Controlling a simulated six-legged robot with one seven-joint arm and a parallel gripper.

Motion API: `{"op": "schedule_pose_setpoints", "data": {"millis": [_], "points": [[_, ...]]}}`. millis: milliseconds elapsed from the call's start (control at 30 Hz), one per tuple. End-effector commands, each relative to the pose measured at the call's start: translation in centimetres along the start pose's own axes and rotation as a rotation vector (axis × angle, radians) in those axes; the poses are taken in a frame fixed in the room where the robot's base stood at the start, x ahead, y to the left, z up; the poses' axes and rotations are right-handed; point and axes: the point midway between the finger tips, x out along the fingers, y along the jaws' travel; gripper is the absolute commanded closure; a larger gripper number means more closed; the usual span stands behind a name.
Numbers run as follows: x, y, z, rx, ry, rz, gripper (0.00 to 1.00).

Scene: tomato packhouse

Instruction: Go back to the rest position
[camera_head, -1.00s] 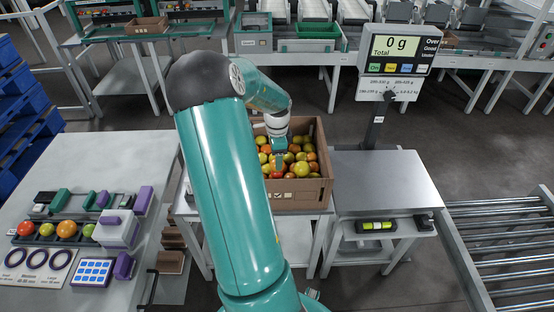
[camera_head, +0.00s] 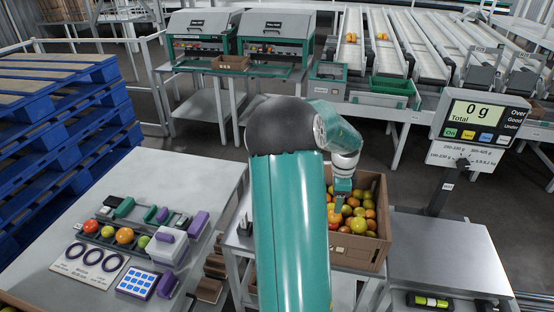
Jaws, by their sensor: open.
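My teal arm rises through the middle of the head view and bends right at a dark elbow. My gripper (camera_head: 341,203) points down over the left part of a brown cardboard box (camera_head: 361,251). Its jaws are open, though the fingertips are small and partly lost against the fruit. The box holds many red, orange, green and yellow tomatoes (camera_head: 358,224). I cannot tell whether the fingers touch any of them. My upper arm hides the left side of the box and part of its stand.
At right a scale reading 0 g (camera_head: 477,115) stands over a steel plate (camera_head: 446,250). At left a grey table (camera_head: 62,215) carries a row of tomatoes, ring gauges and a keypad (camera_head: 137,283). Blue pallets (camera_head: 75,130) are stacked far left. Sorting machines and conveyors (camera_head: 425,52) line the back.

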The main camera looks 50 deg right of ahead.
Motion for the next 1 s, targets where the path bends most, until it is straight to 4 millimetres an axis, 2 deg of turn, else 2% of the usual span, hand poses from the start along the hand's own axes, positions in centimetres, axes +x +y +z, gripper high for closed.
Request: {"op": "schedule_pose_setpoints", "data": {"millis": [233, 367, 467, 600, 667, 800, 1000], "points": [[-0.1, 0.0, 0.2, -0.006, -0.002, -0.001, 0.44], [-1.3, 0.4, 2.6, -0.087, -0.026, -0.017, 0.44], [-3.2, 1.5, 6.6, -0.234, -0.060, -0.042, 0.44], [-6.7, 4.4, 13.3, -0.514, -0.110, -0.094, 0.44], [-8.1, 6.0, 15.9, -0.639, -0.125, -0.117, 0.44], [-11.3, 10.4, 21.4, -0.935, -0.147, -0.179, 0.44], [-15.1, 17.9, 27.2, -1.363, -0.139, -0.280, 0.44]]}}
